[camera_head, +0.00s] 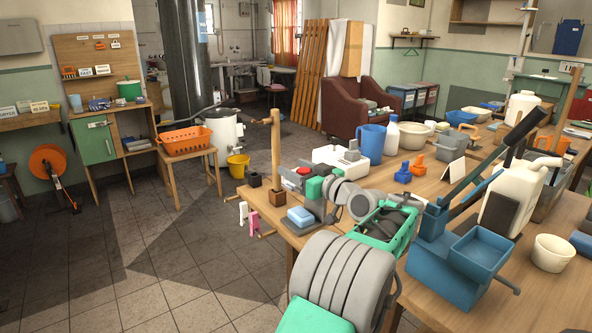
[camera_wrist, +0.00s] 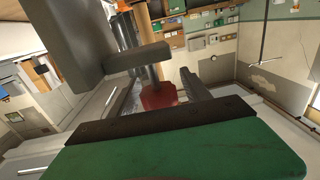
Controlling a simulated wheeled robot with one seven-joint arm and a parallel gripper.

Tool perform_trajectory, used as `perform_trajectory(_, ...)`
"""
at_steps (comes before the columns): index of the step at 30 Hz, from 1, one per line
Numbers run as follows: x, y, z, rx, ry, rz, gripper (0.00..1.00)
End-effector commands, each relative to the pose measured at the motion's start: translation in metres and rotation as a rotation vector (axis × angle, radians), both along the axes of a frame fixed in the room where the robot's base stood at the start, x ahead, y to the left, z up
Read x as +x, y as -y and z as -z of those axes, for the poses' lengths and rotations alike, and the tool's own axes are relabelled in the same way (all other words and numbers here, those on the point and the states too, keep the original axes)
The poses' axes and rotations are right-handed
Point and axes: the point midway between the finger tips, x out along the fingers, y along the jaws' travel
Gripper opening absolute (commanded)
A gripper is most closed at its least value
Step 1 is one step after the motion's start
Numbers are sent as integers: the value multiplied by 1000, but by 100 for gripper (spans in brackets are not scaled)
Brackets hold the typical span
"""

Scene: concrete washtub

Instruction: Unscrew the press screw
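My gripper (camera_head: 313,205) is over the near left end of the workbench, at the end of my green and grey arm. In the wrist view its dark finger (camera_wrist: 203,88) stands apart on the right, with a gap beside it. A dull red piece (camera_wrist: 158,95) and an upright rod, brown above, lie beyond the gap; contact is not visible. A large grey block (camera_wrist: 70,40) fills the upper left. In the head view a wooden post (camera_head: 276,150) with a side handle stands on a brown base left of my gripper. I cannot tell which part is the press screw.
A small table with an orange basket (camera_head: 184,140) stands at left. Tiled floor lies free in front of it.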

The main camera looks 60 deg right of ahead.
Motion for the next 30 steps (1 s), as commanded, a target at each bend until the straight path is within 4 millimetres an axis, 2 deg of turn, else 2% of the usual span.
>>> perform_trajectory(8,-5,-1,-1,-1,1,2,56)
perform_trajectory(11,-20,-7,-1,0,0,5,56)
perform_trajectory(15,-53,-20,-1,0,1,6,56)
perform_trajectory(17,-55,-22,11,-7,0,2,56)
perform_trajectory(24,-69,-29,5,-4,-1,1,56)
perform_trajectory(30,-72,-30,0,-1,-1,1,56)
